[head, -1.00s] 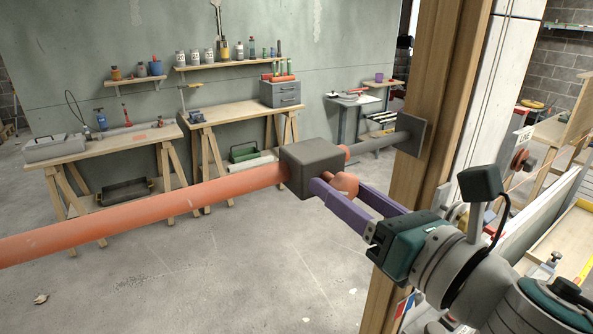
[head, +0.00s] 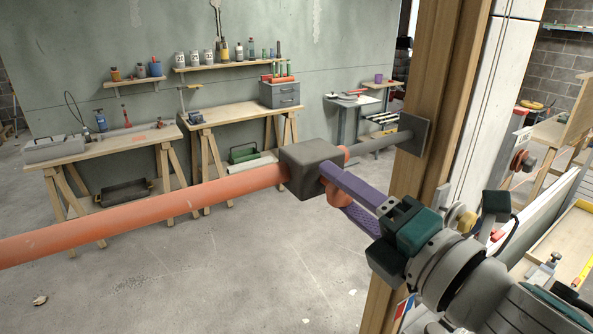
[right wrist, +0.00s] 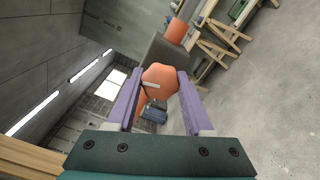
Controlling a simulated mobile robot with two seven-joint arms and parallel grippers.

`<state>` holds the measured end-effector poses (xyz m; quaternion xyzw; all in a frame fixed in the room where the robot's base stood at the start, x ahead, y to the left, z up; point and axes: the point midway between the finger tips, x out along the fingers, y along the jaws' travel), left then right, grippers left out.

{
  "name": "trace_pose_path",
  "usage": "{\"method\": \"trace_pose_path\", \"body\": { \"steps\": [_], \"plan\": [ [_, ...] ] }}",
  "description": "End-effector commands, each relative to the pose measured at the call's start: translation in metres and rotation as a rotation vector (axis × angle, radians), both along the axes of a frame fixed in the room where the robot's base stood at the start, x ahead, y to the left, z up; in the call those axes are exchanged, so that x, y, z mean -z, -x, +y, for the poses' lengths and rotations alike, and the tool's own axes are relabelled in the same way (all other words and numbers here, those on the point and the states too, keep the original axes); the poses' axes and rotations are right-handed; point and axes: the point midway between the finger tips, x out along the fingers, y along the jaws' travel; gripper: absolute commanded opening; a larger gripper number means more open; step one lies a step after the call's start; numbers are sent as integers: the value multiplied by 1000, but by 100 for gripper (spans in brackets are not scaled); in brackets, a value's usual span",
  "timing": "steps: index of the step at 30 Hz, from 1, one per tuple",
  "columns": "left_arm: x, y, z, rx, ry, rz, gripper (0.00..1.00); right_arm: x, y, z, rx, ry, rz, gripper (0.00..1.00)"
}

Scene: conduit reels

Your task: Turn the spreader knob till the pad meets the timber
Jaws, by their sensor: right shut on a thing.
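The spreader is a long orange tube (head: 150,215) running into a grey box (head: 312,170). A thin grey rod (head: 375,143) comes out of the box's far side and carries a square dark pad (head: 414,135). The pad overlaps the upright timber (head: 428,75) in the head view; I cannot tell whether they touch. My right gripper (head: 335,188) is shut on the orange knob (head: 337,196), its purple fingers on opposite sides. The right wrist view shows the knob (right wrist: 160,79), with a pale mark, between the fingers. My left gripper is out of view.
Two trestle benches (head: 240,113) and a shelf with bottles (head: 215,67) stand along the back wall. A white panel (head: 490,90) rises right of the timber. The concrete floor (head: 200,280) below the tube is mostly clear.

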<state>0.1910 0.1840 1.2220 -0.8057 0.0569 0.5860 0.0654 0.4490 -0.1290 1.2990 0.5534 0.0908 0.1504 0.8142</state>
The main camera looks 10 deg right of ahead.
Motion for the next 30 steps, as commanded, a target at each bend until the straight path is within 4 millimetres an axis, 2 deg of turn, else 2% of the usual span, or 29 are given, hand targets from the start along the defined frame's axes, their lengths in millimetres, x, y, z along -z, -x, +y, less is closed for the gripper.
{"method": "trace_pose_path", "body": {
  "steps": [30],
  "plan": [
    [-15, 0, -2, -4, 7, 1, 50, -3, 0, 0, -2, -908, 328, 0]
  ]
}}
